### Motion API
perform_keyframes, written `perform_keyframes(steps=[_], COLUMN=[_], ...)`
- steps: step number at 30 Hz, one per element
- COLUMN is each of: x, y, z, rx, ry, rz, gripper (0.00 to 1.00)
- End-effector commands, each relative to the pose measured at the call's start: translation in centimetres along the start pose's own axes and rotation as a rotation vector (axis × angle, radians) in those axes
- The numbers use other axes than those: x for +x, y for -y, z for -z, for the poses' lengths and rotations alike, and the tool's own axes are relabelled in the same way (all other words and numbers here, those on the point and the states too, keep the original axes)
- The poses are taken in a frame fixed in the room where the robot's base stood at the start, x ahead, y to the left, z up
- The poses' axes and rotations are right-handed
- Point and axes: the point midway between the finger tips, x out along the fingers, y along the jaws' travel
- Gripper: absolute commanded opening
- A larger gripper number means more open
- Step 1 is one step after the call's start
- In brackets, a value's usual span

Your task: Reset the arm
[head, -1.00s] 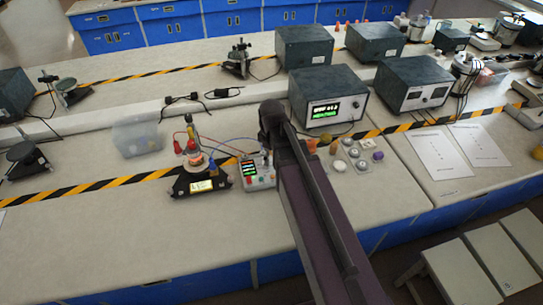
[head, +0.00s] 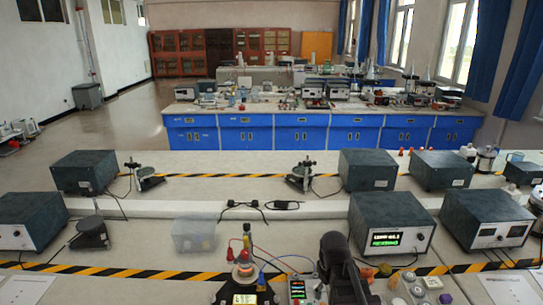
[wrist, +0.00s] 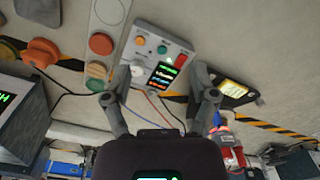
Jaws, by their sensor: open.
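My gripper (wrist: 162,82) shows in the wrist view with its two fingers spread apart and nothing between them. Beyond the fingers is a small white control box (wrist: 158,62) with coloured buttons and a lit display. In the head view my dark arm rises at the bottom edge, just right of the same control box (head: 298,290); the fingers cannot be made out there.
A coil apparatus on a black base (head: 243,275) stands left of the control box. A clear plastic bin (head: 194,234) is farther left. A lit power supply (head: 391,226) stands to the right, with small knobs and weights (head: 418,290) in front. Wires cross the bench.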

Motion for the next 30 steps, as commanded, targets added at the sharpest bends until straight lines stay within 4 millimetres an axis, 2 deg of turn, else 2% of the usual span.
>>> perform_keyframes(steps=[1,6,12,18,30], x=[0.0,0.0,0.0,0.0,0.0], y=[0.5,1.4,2.1,2.2,2.2], z=[-0.9,-2.5,-3.8,-4.1,-4.0], rx=[0.061,0.276,0.453,0.509,0.508], ry=[0.000,0.000,0.000,0.000,0.000], rz=[0.000,0.000,0.000,0.000,0.000], gripper=[0.75,0.75,0.75,0.75,0.75])
